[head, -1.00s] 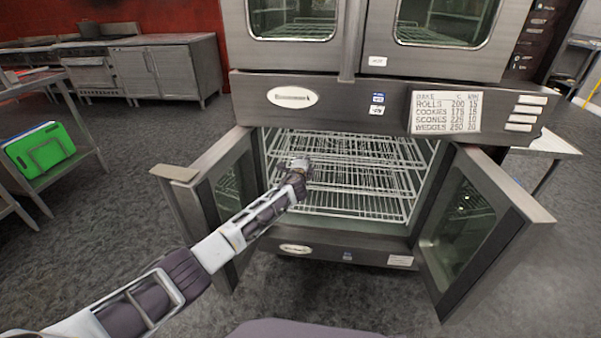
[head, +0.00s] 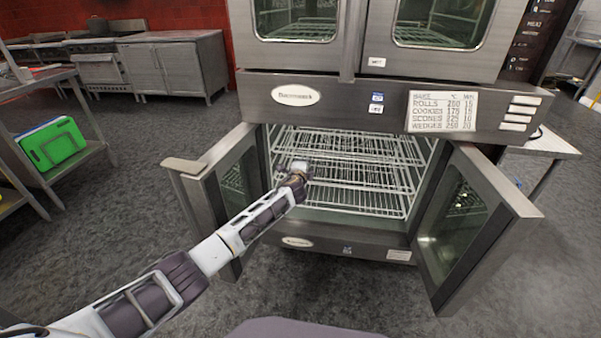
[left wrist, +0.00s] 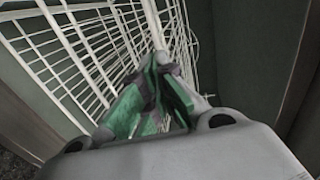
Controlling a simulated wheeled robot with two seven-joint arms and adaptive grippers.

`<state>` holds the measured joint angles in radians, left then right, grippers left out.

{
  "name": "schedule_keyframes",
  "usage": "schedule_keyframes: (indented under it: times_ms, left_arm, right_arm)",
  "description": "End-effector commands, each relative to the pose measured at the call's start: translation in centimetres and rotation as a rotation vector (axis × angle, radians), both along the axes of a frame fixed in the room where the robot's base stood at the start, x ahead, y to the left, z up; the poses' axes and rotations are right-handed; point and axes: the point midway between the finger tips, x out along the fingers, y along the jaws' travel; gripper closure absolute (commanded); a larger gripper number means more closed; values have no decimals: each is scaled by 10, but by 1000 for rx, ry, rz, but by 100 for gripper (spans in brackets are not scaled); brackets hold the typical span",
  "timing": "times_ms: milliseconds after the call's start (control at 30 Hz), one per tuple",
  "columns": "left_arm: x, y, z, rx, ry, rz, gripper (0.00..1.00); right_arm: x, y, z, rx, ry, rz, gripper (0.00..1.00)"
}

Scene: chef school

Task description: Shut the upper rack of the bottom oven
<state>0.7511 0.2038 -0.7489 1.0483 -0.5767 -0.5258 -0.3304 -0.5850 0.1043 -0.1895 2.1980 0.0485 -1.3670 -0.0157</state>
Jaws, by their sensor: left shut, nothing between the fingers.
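The bottom oven (head: 345,224) stands with both of its doors swung wide open. Inside it are white wire racks, with the upper rack (head: 350,146) near the top of the opening and others below it. My left gripper (head: 298,172) is at the oven's mouth, left of centre, in front of the racks. In the left wrist view, its green-padded fingers (left wrist: 155,95) are close together against the white wires of a rack (left wrist: 75,55). It is shut with nothing held. I cannot tell whether the fingertips touch the wire. My right gripper is not in view.
The left door (head: 205,190) and right door (head: 475,225) stand out to either side of the opening, and my left arm passes over the left one. The upper oven (head: 365,25) above is shut. A shelf cart with a green board (head: 52,145) is at far left.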

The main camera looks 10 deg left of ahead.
Motion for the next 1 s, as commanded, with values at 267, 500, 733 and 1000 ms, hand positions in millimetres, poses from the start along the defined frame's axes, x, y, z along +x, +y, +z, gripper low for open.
schedule_keyframes:
  times_ms: [267,500,733,1000]
  left_arm:
    - [-13,0,4,0,0,-1,100]
    - [-30,0,8,0,-1,-1,100]
    - [-48,0,11,-1,0,-1,100]
    - [-70,0,15,0,0,-1,100]
  right_arm:
    - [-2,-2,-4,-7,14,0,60]
    - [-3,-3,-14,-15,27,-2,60]
    - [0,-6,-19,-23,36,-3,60]
    - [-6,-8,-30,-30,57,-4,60]
